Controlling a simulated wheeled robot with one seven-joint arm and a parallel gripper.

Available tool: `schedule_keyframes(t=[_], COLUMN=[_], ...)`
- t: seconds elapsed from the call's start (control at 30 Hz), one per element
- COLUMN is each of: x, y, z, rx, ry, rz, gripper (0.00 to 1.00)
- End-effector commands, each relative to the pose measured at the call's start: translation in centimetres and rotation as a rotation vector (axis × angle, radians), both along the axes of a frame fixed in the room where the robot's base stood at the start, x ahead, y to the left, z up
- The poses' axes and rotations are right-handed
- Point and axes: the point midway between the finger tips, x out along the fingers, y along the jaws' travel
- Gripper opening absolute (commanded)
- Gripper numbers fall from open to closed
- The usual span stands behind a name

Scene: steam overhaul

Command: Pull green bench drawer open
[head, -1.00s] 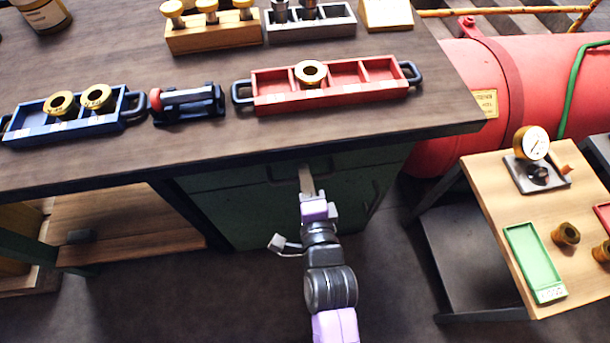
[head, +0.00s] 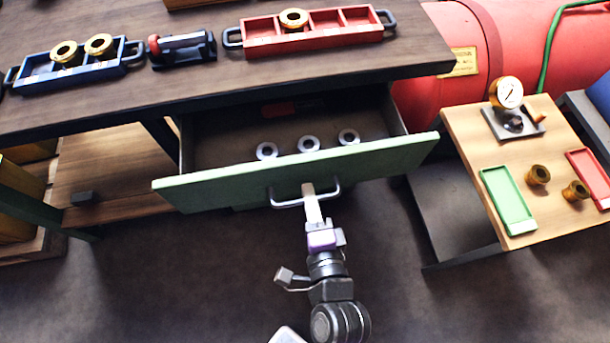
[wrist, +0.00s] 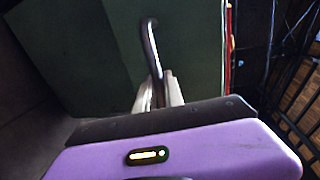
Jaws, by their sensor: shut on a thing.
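The green bench drawer (head: 230,182) is pulled well out from under the dark workbench, its inside showing. In it lie three grey rings (head: 308,145) and a red-and-dark item (head: 285,109) farther back. My gripper (head: 309,190) is shut on the drawer's grey bar handle (head: 333,190) at about its middle. In the wrist view the handle (wrist: 150,45) runs down between my fingers (wrist: 158,92), against the dark green drawer front (wrist: 80,50). The fingers hide part of the handle.
A blue tray (head: 37,82) with gold rings, a small vise-like tool (head: 182,50) and a red tray (head: 262,43) stand on the bench top. A side table (head: 530,228) with a gauge (head: 508,93) is at right. Floor in front is open.

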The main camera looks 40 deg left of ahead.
Motion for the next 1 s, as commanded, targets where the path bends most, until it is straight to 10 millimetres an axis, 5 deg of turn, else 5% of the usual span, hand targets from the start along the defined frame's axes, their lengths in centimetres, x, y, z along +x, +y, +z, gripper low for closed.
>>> schedule_keyframes(t=[0.4, 0.93, 1.0], x=[-4.2, -4.7, -4.7], y=[-4.9, -5.5, -5.5], z=[-0.2, -0.1, -0.1], rx=[-0.003, -0.001, -0.001], ry=[0.001, 0.001, 0.001], rz=[0.0, 0.0, 0.0], gripper=[0.0, 0.0, 0.24])
